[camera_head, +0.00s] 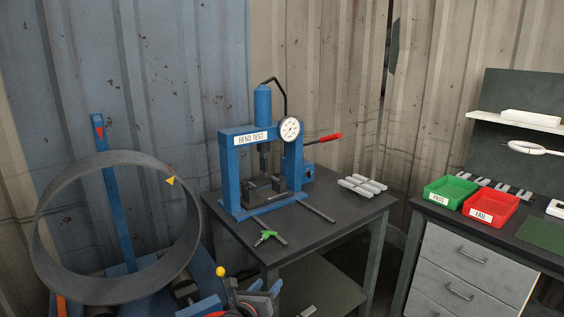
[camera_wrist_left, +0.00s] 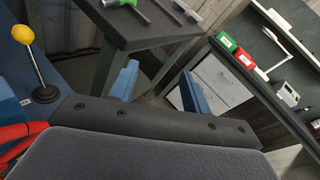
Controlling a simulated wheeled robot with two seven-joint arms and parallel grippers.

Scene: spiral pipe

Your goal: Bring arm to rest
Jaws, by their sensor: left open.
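My left gripper (camera_head: 265,288) shows in part at the bottom of the head view, in front of the bend-test table. In the left wrist view its two blue fingers (camera_wrist_left: 158,76) stand wide apart with nothing between them. The rest of my left arm is mostly cut off by the lower edge. My right gripper is in neither view.
A yellow-knobbed lever (camera_head: 221,271) stands close to my left gripper. A large grey ring (camera_head: 48,240) is at left. The blue bend-test press (camera_head: 228,165) stands on a dark table (camera_head: 310,240). Green (camera_head: 452,190) and red (camera_head: 490,206) trays sit on the right bench.

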